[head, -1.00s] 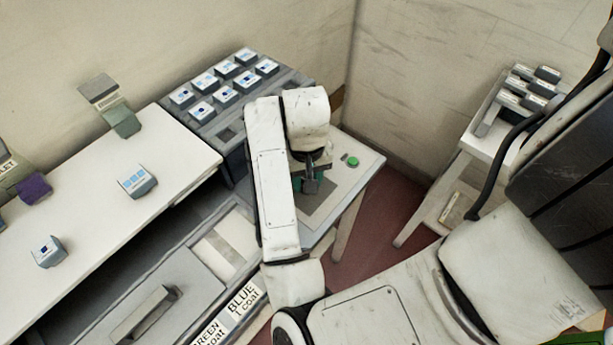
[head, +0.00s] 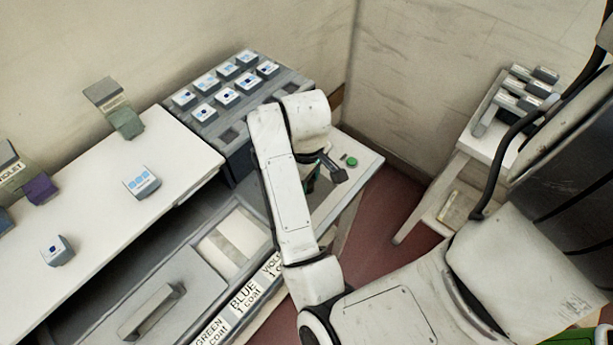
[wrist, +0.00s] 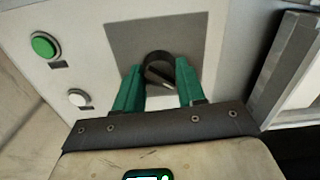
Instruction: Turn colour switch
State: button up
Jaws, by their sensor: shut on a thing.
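The colour switch (wrist: 158,68) is a round black knob with a pale pointer line, set on a dark grey square plate (wrist: 125,40) on a light panel (wrist: 78,65). In the wrist view my gripper (wrist: 159,78) has its green fingers on either side of the knob, shut on it. The pointer slants toward the lower right in that view. In the head view my gripper (head: 312,180) is mostly hidden by my arm over the panel, and the knob is hidden there.
A green button (wrist: 44,45) and a white button (wrist: 78,97) sit left of the switch in the wrist view. In the head view a grey rack (head: 240,150) with several blocks stands behind. Coat labels (head: 245,295) line the counter's front. A small white table (head: 465,145) stands right.

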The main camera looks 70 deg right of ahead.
dwell(0.5)
jog(key=o, duration=1.1)
jog(key=shift+c, duration=0.2)
notch_tip(320, 180, up, 11)
jog(key=p, duration=0.5)
jog(key=shift+p, duration=0.3)
jog(key=shift+f, duration=0.15)
